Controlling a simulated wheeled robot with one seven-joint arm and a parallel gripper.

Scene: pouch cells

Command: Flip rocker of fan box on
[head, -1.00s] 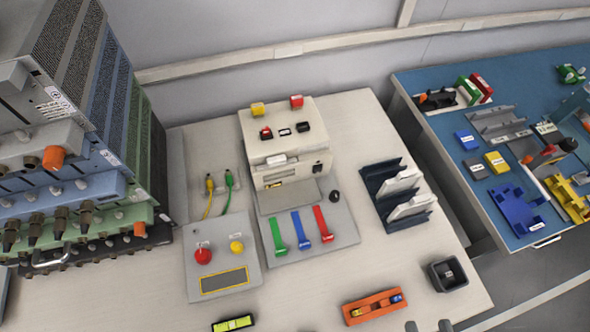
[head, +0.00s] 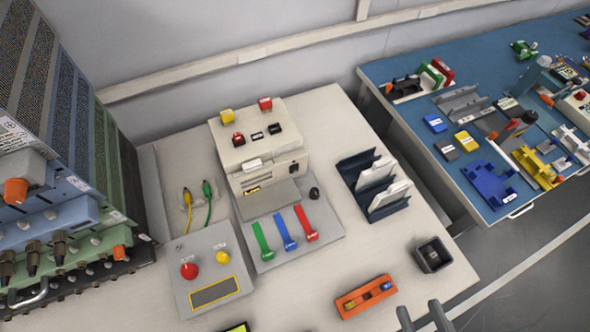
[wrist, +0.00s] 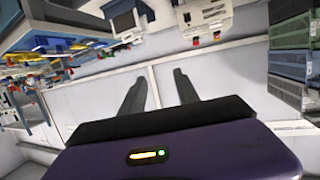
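A cream box (head: 262,133) stands on the pale bench in the head view. Its top carries a red rocker (head: 239,139) and a black rocker (head: 275,129), with a small label between them. A yellow block (head: 227,116) and a red block (head: 265,104) sit at its back edge. The labels are too small to read, so I cannot tell which rocker belongs to the fan. My gripper (head: 424,316) shows only its fingertips at the bottom edge of the head view, well away from the box. In the wrist view my gripper (wrist: 160,88) is open, with nothing between its fingers.
A grey panel (head: 218,256) with red and yellow buttons and green, blue and red levers (head: 285,230) stand before the box. A dark rack (head: 362,172), orange tray (head: 352,306) and black bin (head: 421,262) lie to the right. Equipment racks (head: 60,130) crowd the left.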

